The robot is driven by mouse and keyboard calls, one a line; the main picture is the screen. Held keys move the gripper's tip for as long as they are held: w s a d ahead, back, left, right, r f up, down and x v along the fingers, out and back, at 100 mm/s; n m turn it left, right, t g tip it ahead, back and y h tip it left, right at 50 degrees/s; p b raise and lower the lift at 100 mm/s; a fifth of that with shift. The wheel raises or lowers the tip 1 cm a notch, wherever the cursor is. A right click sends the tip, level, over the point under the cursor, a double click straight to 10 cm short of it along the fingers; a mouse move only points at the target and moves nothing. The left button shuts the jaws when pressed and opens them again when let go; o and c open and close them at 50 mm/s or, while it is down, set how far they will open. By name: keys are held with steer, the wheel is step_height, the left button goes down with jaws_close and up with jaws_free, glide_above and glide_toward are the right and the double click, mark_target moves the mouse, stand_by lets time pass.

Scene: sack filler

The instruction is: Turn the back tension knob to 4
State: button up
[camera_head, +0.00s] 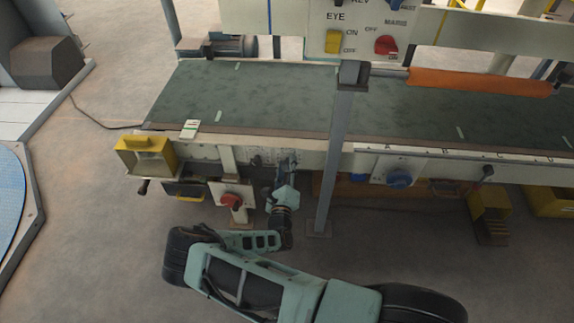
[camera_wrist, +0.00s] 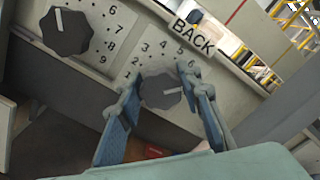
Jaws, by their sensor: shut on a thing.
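The back tension knob (camera_wrist: 161,91) is a dark grey lobed dial on a pale panel, under the "BACK" label (camera_wrist: 194,37) in the wrist view. Digits 1 to 6 curve around its left and upper side; 4 is near the top. Its white pointer line points to the right, past the 6, toward the right finger, which hides the digits there. My gripper (camera_wrist: 158,80) has its two blue fingers on either side of the knob and is shut on it. In the head view my gripper (camera_head: 286,172) is at the machine's front panel and hides the knob.
A second dark knob (camera_wrist: 65,31) is on the panel to the left in the wrist view. In the head view a red knob (camera_head: 231,201) is left of my gripper, a grey post (camera_head: 334,165) stands close on its right, and a blue knob (camera_head: 400,178) is beyond.

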mark_target(285, 162)
steer(key=n, duration=0.3)
steer(key=shift+f+n, duration=0.1)
steer(key=shift+n, duration=0.2)
steer(key=n, duration=0.3)
steer(key=shift+f+n+b, duration=0.1)
steer(key=shift+n+b, duration=0.2)
steer(key=shift+b, duration=0.05)
steer(key=n+b, duration=0.1)
steer(key=n, duration=0.5)
steer(key=shift+n, duration=0.4)
steer(key=o, duration=1.2)
steer(key=shift+c, duration=0.2)
steer(key=r, duration=0.8)
steer(key=shift+a+r, duration=0.25)
steer(key=shift+r, duration=0.05)
steer(key=shift+d+r, duration=0.15)
steer(key=shift+r, duration=0.55)
